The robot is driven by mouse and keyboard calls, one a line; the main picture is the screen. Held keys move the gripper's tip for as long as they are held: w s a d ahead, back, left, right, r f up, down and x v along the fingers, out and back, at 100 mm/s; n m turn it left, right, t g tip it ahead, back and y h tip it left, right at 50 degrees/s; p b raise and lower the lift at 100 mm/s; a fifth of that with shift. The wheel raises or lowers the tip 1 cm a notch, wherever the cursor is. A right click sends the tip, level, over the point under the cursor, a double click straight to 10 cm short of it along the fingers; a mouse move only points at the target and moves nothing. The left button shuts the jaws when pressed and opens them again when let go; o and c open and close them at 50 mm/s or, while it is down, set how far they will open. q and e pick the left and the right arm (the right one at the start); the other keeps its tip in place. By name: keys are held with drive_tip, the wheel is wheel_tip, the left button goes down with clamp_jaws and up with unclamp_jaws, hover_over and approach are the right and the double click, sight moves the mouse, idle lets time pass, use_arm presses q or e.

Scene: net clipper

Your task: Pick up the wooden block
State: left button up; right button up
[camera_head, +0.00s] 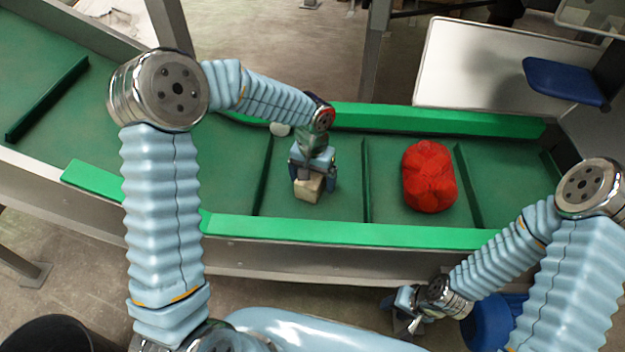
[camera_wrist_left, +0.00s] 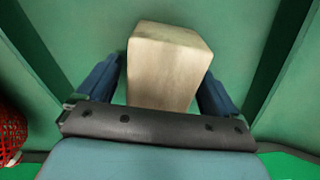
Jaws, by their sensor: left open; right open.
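The wooden block (camera_head: 308,187) is pale and box-shaped and rests on the green conveyor belt, in the section left of the red object. In the left wrist view the block (camera_wrist_left: 166,62) stands between the two blue fingers of my left gripper (camera_wrist_left: 160,90). My left gripper (camera_head: 312,180) is open and down around the block; a gap shows beside the left finger. The block's near lower part is hidden by the gripper's dark bar. My right gripper (camera_head: 408,312) is open and empty, off the front side of the conveyor.
A red net-like bundle (camera_head: 430,176) lies on the belt in the section to the right. The conveyor has raised green side rails (camera_head: 350,232) and cross ribs (camera_head: 367,180). A blue round container (camera_head: 490,322) stands below, near my right arm.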

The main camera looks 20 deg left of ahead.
use_arm(q)
drive_tip(key=c, duration=1.1)
drive_tip(key=shift+r, duration=0.1)
drive_tip(key=shift+c, duration=0.2)
